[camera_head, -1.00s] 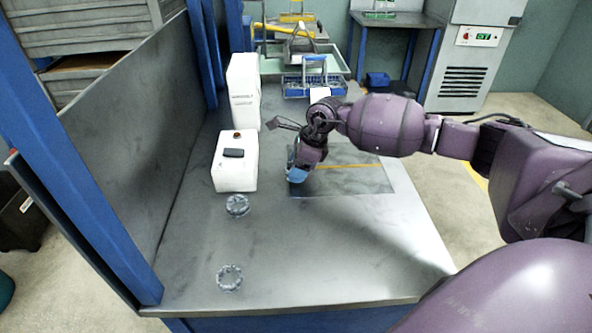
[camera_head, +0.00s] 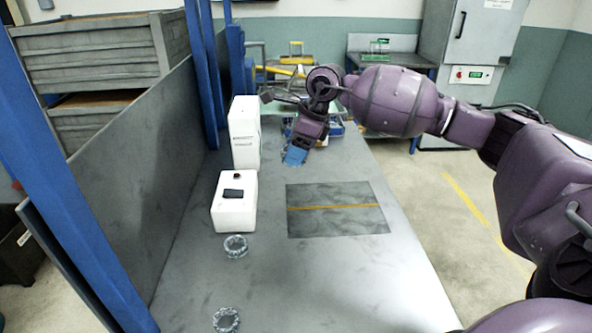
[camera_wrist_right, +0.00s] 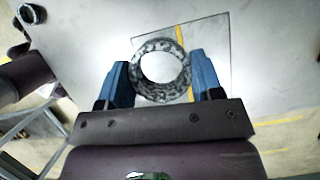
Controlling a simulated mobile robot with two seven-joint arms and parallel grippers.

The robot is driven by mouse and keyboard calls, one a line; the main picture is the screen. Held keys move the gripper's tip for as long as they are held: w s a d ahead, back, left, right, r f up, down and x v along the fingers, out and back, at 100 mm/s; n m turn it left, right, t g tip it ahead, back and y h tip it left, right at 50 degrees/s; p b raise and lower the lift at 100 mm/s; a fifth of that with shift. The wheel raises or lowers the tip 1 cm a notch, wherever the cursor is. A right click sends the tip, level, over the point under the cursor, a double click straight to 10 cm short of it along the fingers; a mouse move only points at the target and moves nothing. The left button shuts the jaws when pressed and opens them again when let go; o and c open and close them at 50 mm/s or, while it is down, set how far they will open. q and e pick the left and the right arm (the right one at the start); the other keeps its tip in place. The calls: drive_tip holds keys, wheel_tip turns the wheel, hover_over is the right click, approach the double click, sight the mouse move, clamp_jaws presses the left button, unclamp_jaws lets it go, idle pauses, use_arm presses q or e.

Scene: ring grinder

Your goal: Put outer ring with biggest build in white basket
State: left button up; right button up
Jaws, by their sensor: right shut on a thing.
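My right gripper (camera_head: 294,157) has blue fingers and hangs over the far part of the table, beyond the dark mat. In the right wrist view its fingers (camera_wrist_right: 160,80) are shut on a grey metal outer ring (camera_wrist_right: 137,88), one finger at each side. The ring is hidden in the head view. Two more rings lie on the table: one (camera_head: 235,246) in front of the white box, and one (camera_head: 226,319) near the front edge. I cannot make out a white basket. A blue basket (camera_head: 337,130) shows partly behind my right arm. My left gripper is out of view.
A low white box (camera_head: 233,216) and a taller white container (camera_head: 244,136) stand along the left side. A grey panel (camera_head: 115,170) borders the table's left edge. The right front is clear.

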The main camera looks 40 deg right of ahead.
drive_tip(key=shift+r, duration=1.4)
